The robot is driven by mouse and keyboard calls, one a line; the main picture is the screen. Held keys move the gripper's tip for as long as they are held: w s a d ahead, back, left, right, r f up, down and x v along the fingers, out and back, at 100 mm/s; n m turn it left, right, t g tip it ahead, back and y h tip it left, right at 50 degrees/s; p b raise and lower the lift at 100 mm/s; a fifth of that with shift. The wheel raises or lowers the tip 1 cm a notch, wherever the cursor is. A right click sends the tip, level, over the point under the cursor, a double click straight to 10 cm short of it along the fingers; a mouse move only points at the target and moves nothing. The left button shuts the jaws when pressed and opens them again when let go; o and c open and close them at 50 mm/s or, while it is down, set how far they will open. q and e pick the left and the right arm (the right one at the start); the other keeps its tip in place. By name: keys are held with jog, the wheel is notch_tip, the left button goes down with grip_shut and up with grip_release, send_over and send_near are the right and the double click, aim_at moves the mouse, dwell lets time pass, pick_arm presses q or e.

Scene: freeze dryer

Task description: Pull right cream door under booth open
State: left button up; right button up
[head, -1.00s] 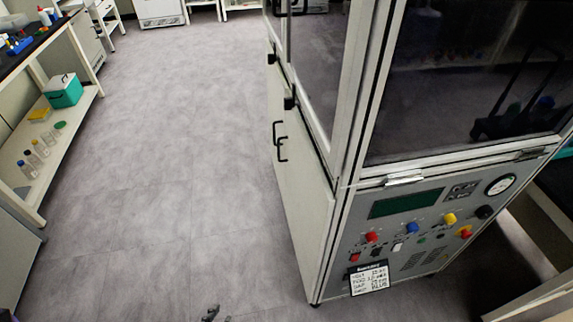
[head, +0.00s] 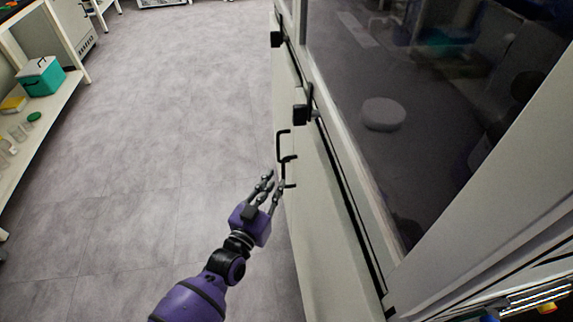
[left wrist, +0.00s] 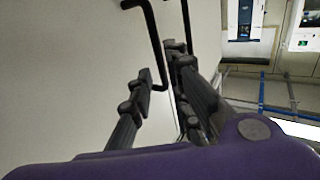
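The right cream door (head: 318,235) under the booth is the nearer door in the head view and looks shut. Its black bar handle (head: 290,171) is partly hidden by my fingers. My left gripper (head: 271,184) is open, with its fingers at this handle. In the left wrist view, a black bar handle (left wrist: 157,45) reaches down between the spread fingers (left wrist: 166,92); I cannot tell whether they touch it. A second dark bar (left wrist: 186,18) runs down behind the right-hand fingers. My right gripper is not in view.
The other door's black handle (head: 280,143) is just beyond. The booth's glass (head: 400,150) rises above the doors, with a black latch (head: 302,105) protruding. A shelf with a teal box (head: 40,78) stands at the left. The grey floor (head: 150,150) between is clear.

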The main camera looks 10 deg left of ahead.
aim_at(283, 172)
pick_arm(q)
jog(key=w, duration=0.3)
jog(key=w+d, duration=0.1)
jog(key=w, duration=0.2)
jog(key=shift+w+d+f, duration=0.1)
jog(key=shift+w, duration=0.1)
grip_shut()
